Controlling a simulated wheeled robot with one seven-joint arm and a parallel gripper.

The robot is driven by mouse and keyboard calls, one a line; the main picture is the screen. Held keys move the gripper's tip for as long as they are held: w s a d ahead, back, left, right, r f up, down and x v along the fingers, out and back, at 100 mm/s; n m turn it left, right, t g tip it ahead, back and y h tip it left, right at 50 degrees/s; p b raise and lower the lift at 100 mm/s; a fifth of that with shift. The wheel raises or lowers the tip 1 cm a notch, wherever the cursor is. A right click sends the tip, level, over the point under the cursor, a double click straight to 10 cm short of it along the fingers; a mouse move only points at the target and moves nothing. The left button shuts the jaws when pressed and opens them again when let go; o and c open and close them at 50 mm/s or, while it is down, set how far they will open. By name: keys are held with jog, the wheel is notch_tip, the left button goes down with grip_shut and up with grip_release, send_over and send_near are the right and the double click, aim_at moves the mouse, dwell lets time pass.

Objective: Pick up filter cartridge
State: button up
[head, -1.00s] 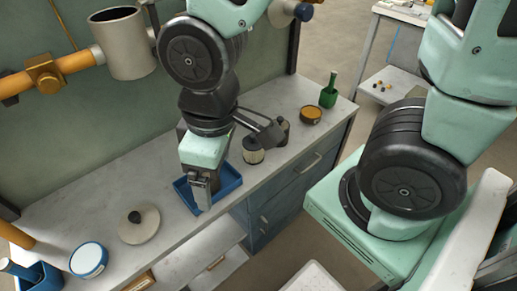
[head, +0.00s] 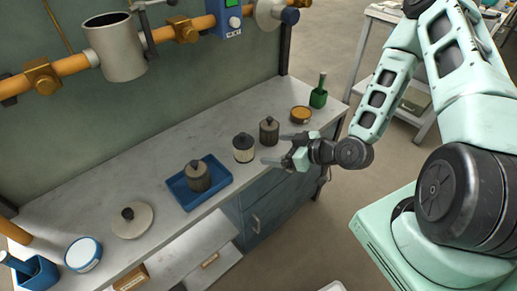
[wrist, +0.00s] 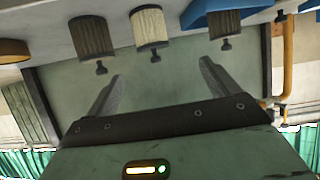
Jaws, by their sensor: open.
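Three ribbed cylindrical cartridges with dark top knobs show. A cream one (head: 243,148) stands on the counter, and a brown one (head: 269,131) stands to its right. Another brown one (head: 197,176) stands in the blue tray (head: 222,184). In the wrist view, which is upside down, the cream one (wrist: 150,28) is between the brown one (wrist: 92,37) and the one in the tray (wrist: 225,24). My gripper (head: 275,149) is open and empty at the counter's front edge, its fingers pointing toward the cream and right brown cartridges, apart from both. It also shows in the wrist view (wrist: 161,70).
An orange-topped round tin (head: 300,114) and a green holder (head: 318,97) stand at the right end of the counter (head: 150,172). A round lid (head: 132,222), a white-topped tin (head: 84,254) and a blue box (head: 36,275) stand at the left. A pipe with a grey cup (head: 115,52) runs above.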

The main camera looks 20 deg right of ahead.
jog(key=b, duration=1.1)
send_near(245, 141)
jog(key=shift+w+a+f+m+t, duration=0.15)
jog(key=shift+w+a+f+t, duration=0.1)
jog(key=shift+f, duration=0.2)
jog(key=shift+w+a+f+m+t, duration=0.15)
jog(key=shift+w+a+f, duration=0.15)
jog(key=shift+f, duration=0.15)
jog(key=x, duration=0.4)
jog(key=shift+w+a+r+p, duration=0.15)
jog(key=shift+w+a+p, duration=0.1)
jog(key=shift+w+p, duration=0.05)
jog(key=shift+p+x, duration=0.35)
jog(key=shift+x, duration=2.5)
jog(key=c, duration=1.1)
